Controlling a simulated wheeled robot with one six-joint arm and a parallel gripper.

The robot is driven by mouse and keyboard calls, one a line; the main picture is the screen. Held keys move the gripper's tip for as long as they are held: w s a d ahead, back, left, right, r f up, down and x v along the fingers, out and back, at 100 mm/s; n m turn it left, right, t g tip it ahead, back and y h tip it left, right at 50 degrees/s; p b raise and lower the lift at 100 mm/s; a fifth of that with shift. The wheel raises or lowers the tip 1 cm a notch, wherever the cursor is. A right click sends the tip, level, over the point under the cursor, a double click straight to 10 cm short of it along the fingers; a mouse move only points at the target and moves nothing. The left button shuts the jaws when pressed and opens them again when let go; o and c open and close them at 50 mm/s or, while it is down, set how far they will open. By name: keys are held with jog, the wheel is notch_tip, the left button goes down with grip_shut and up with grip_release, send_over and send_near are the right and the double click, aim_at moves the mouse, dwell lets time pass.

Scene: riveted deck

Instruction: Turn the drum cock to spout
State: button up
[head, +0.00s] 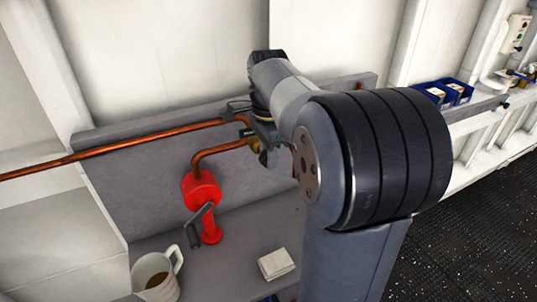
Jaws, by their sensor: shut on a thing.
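The drum cock (254,146) is a brass-coloured fitting where copper pipes meet, in front of the grey back panel. One copper pipe (120,145) runs from it to the left. A second, bent copper pipe (205,154) runs down to a red pump body (201,188) with a dark grey lever (199,226). My gripper (246,131) is at the cock, mostly hidden behind my arm, and is shut on the cock's handle. The handle itself is largely hidden, so its angle cannot be told.
Blue bins (455,92) stand on a shelf at the right. Dark speckled floor (458,225) is clear at the right.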

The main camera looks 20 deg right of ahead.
jog(key=shift+c, duration=0.9)
jog(key=h, duration=0.2)
jog(key=h+b, duration=0.1)
jog(key=shift+a+f+h, duration=0.2)
jog(key=shift+a+h, duration=0.1)
jog(key=shift+h, duration=0.1)
jog(key=h+b, duration=0.4)
jog(key=shift+a+f+h+b, duration=0.15)
jog(key=shift+f+h+b, duration=0.15)
jog(key=shift+b, duration=0.1)
jog(key=h+b, duration=0.2)
jog(key=b, duration=0.1)
jog(key=h+b, duration=0.4)
jog(key=b, duration=0.1)
jog(key=shift+a+f+b, duration=0.15)
jog(key=shift+f+b, duration=0.15)
jog(key=shift+b, duration=0.05)
jog(key=h+b, duration=0.2)
jog(key=b, duration=0.1)
jog(key=shift+h, duration=0.3)
jog(key=shift+r+h+b, duration=0.15)
jog(key=shift+h+b, duration=0.35)
jog(key=shift+b, duration=0.25)
jog(key=shift+r, duration=0.1)
